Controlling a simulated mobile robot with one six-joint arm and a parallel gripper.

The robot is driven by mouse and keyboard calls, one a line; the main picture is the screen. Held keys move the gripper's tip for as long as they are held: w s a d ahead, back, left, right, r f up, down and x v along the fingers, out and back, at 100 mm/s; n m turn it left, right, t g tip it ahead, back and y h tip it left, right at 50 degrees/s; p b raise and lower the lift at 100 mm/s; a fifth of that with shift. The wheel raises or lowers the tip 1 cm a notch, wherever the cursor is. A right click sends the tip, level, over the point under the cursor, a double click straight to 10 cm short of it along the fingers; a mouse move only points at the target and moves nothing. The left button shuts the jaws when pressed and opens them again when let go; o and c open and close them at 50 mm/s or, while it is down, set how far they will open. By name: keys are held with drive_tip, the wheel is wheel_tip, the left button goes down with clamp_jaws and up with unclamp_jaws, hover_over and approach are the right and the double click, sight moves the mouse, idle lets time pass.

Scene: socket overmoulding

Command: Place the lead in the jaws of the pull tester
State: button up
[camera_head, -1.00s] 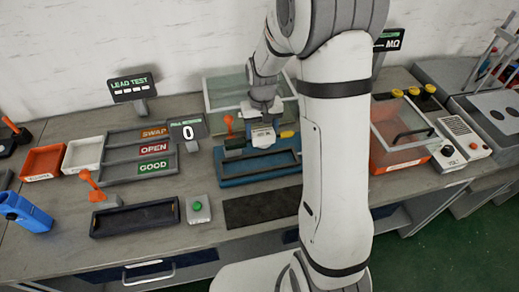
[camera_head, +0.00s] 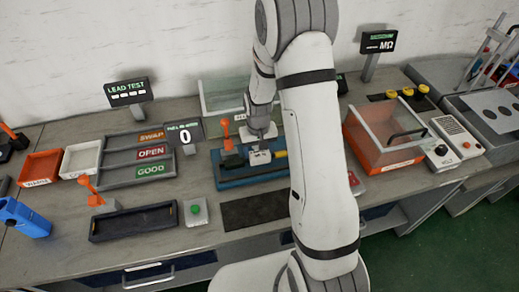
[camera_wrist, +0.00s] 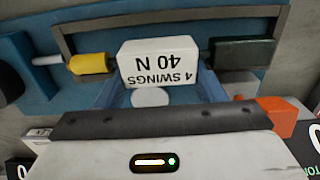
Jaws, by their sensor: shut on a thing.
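The lead shows in the wrist view as a white block (camera_wrist: 158,64) printed "4 SWINGS 40 N", upside down, between a yellow end piece (camera_wrist: 88,63) and a dark green end piece (camera_wrist: 228,55). In the head view its white block (camera_head: 260,157) is small. My gripper (camera_head: 262,145) is shut on the lead from above; its fingertips are mostly hidden. The blue pull tester (camera_head: 235,183) lies directly beneath, its frame around the lead in the wrist view. I cannot tell whether the lead touches its jaws. An orange lever (camera_head: 226,128) stands at its left.
The pull display (camera_head: 186,133) reads 0, left of the tester. Sorting trays (camera_head: 138,170), a green-button box (camera_head: 195,211) and a black tray (camera_head: 134,223) lie further left. A clear-lidded red box (camera_head: 385,140) stands right. A dark mat (camera_head: 255,210) in front is bare.

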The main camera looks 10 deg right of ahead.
drive_tip(key=shift+f+b, duration=0.5)
drive_tip(key=shift+f, duration=0.1)
drive_tip(key=o, duration=1)
drive_tip(key=shift+r, duration=0.1)
drive_tip(key=shift+r+p, duration=0.45)
drive_tip(key=shift+p, duration=0.15)
wheel_tip(320, 180, up, 12)
drive_tip(key=b, duration=0.2)
drive_tip(key=s+r+t, duration=0.1)
drive_tip(key=s+r, duration=0.3)
drive_tip(key=s, duration=0.3)
drive_tip(key=s+r+t, duration=0.1)
drive_tip(key=s+r, duration=0.3)
drive_tip(key=s, duration=0.3)
drive_tip(key=s+r+t, duration=0.1)
drive_tip(key=s+r, duration=0.4)
drive_tip(key=s, duration=0.2)
drive_tip(key=shift+s+d, duration=0.2)
drive_tip(key=shift+s, duration=0.1)
drive_tip(key=shift+c, duration=0.2)
